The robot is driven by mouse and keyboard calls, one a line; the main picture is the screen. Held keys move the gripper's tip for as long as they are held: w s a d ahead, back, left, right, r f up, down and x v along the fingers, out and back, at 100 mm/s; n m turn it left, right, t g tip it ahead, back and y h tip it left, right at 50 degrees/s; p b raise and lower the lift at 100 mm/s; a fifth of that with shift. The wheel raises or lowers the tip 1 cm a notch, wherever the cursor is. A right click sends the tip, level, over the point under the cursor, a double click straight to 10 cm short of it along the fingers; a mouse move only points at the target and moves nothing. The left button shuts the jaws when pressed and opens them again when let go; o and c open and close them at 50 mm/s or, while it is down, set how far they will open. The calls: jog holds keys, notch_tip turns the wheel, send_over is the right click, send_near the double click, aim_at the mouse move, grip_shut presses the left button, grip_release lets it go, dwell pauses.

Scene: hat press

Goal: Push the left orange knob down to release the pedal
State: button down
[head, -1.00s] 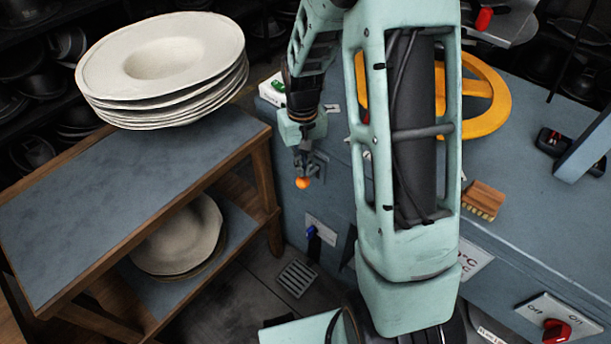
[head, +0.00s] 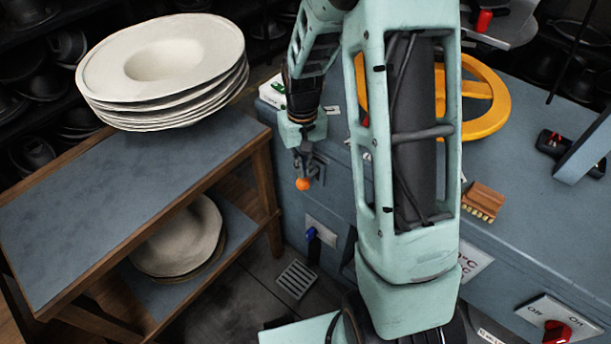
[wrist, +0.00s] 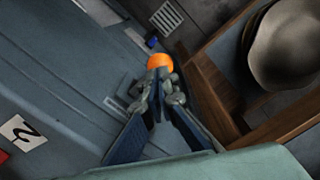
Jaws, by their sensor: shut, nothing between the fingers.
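The orange knob (head: 303,184) sticks out at the left side of the blue-grey press cabinet in the head view. It also shows in the wrist view (wrist: 159,62), just beyond my fingertips. My gripper (head: 304,168) is shut and empty, pointing down with its tips right at the knob's upper side. In the wrist view the closed fingers (wrist: 160,78) overlap the knob's lower edge; I cannot tell whether they touch it. The pedal is not clearly visible.
A wooden shelf (head: 90,215) with stacked pale hat forms (head: 165,65) stands close on the left. A yellow wheel (head: 490,95), a brush (head: 482,201) and a red switch (head: 556,332) are on the press at right. A floor grate (head: 296,278) lies below.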

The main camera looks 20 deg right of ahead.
aim_at(303, 180)
jog(key=shift+f, duration=0.15)
jog(key=shift+f+b, duration=1.8)
jog(key=shift+f, duration=0.65)
jog(key=shift+r, duration=0.15)
notch_tip(303, 180, up, 8)
jog(key=p, duration=0.6)
